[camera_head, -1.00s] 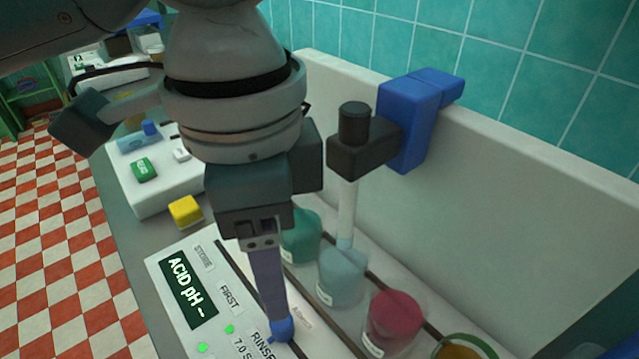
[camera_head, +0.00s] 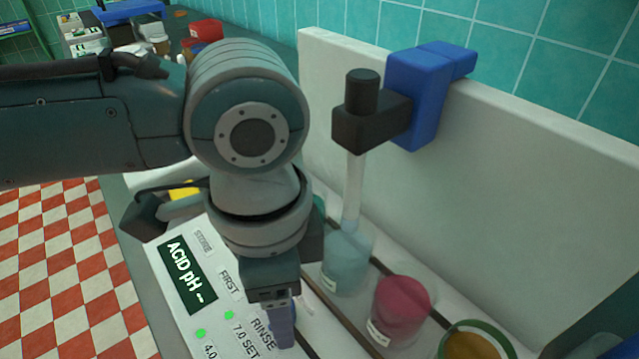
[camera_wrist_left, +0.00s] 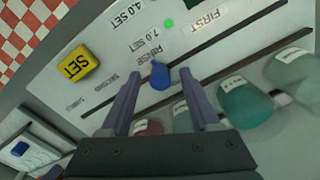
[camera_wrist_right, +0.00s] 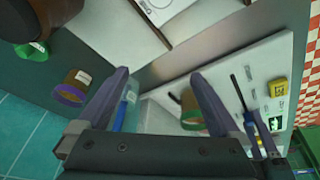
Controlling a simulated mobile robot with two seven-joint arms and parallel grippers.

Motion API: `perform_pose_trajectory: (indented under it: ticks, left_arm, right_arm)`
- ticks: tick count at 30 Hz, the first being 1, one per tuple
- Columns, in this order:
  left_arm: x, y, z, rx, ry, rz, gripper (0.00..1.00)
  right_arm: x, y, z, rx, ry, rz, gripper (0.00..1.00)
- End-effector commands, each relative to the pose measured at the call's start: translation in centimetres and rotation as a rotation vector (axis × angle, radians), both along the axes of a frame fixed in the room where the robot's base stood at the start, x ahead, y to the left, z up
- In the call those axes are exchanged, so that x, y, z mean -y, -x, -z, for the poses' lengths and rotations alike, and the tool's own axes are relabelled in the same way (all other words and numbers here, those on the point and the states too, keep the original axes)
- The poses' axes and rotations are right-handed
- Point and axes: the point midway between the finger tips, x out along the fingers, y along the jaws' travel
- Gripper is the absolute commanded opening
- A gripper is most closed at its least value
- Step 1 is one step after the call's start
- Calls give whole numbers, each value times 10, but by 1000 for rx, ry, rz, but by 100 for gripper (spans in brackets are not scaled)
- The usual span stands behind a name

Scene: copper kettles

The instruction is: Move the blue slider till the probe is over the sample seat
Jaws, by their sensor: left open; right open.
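A blue knob (camera_wrist_left: 159,76) sits at the slot of the white panel, near the RINSE label, in the left wrist view. My left gripper (camera_wrist_left: 160,72) is open, its fingers on either side of the knob; contact is unclear. In the head view this gripper (camera_head: 284,328) points down at the panel and hides the knob. A blue block (camera_head: 420,100) straddles the back wall's top and carries a black arm with the probe (camera_head: 352,190). The probe's lower end is at the pale blue beaker (camera_head: 345,268). I cannot make out the sample seat. My right gripper (camera_wrist_right: 160,73) is open and empty.
A red beaker (camera_head: 402,305) and an amber one (camera_head: 475,345) stand in the row right of the pale blue beaker. The display (camera_head: 186,275) reads ACID pH. A yellow SET button (camera_wrist_left: 78,65) is nearby. Brown bottles (camera_wrist_right: 73,85) show in the right wrist view.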

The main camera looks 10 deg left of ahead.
Motion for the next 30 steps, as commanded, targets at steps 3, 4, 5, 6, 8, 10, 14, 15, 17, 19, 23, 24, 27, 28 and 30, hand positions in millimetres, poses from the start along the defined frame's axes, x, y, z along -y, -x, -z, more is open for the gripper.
perform_pose_trajectory:
  ticks: [3, 4, 5, 6, 8, 10, 14, 15, 17, 19, 23, 24, 27, 28, 30]
  left_arm:
    - [0, 0, 0, 0, 0, 0, 53]
    - [0, 0, 0, 0, 0, 0, 50]
    - [0, 0, 0, 0, 0, 0, 46]
    - [0, 0, 0, 0, 0, 0, 42]
    - [0, 0, 0, 0, 0, 0, 35]
    - [0, 0, 0, 0, 0, 0, 27]
    - [0, 0, 0, 0, 0, 0, 13]
    - [0, 0, 0, 0, 0, 0, 8]
    - [0, 0, 0, 0, 0, 0, 1]
    - [0, 0, 0, 0, 0, 0, 0]
    - [0, 0, -1, 0, 0, 0, 0]
    - [0, 0, -1, 0, 0, 0, 0]
    - [0, 0, -1, 0, 0, 0, 0]
    - [0, 0, -1, 0, 0, -1, 0]
    - [0, 0, -1, 0, 0, -1, 0]
  right_arm:
    - [0, 0, 0, 0, 0, 0, 100]
    - [0, 0, 0, 0, 0, 0, 100]
    - [0, 0, 0, 0, 0, 0, 100]
    - [0, 0, 0, 0, 0, 0, 100]
    - [0, 0, 0, 0, 0, 0, 100]
    - [0, 0, 0, 0, 0, 0, 100]
    - [0, 0, 0, 0, 0, 0, 100]
    - [0, 0, 0, 0, 0, 0, 100]
    - [0, 0, 0, 0, 0, 0, 100]
    - [0, 0, 0, 0, 0, 0, 100]
    - [0, 0, 0, 0, 0, 0, 100]
    - [0, 0, 0, 0, 0, 0, 100]
    - [0, 0, 0, 0, 0, 0, 100]
    - [0, 0, 0, 0, 0, 0, 100]
    - [0, 0, 0, 0, 0, 0, 100]
